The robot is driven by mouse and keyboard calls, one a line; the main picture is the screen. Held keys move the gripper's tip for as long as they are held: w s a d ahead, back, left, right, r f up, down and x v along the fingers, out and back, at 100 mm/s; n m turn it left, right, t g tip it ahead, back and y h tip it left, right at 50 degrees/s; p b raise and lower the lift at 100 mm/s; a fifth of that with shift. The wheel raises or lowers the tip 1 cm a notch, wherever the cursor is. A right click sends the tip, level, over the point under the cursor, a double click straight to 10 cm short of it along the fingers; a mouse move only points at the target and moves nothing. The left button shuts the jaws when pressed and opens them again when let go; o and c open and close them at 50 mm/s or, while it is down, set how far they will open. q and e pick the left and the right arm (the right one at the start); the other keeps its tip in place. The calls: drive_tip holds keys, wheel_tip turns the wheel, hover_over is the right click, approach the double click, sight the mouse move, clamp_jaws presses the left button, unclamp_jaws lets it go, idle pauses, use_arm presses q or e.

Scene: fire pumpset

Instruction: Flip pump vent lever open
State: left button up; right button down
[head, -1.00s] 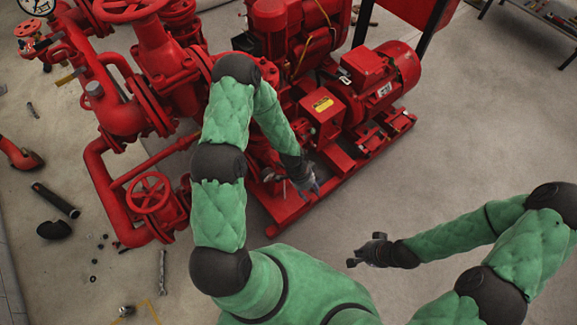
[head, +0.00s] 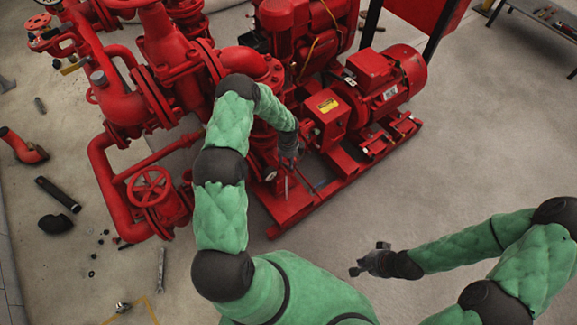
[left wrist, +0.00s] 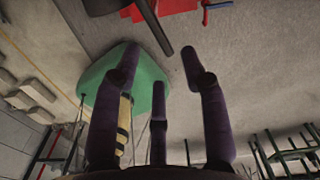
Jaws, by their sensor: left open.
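The red pump set (head: 300,205) stands on its red base with the motor (head: 385,80) at its right end. My left gripper (head: 296,172) points down beside the pump's front, over the near edge of the base. In the left wrist view its purple fingers (left wrist: 158,75) are spread with nothing between them. The lever is not clear in the head view. My right gripper (head: 368,262) hangs apart from the pump, over bare floor.
Red pipes with a handwheel valve (head: 150,187) stand left of the pump. Loose parts, including a black pipe (head: 58,194) and a wrench (head: 160,270), lie on the floor at left. A bench (head: 540,25) is at the far right. The floor at right is clear.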

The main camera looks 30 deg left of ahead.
sight(288, 167)
use_arm(q)
drive_tip(key=shift+f+b, duration=0.45)
drive_tip(key=shift+f, duration=1.95)
clamp_jaws()
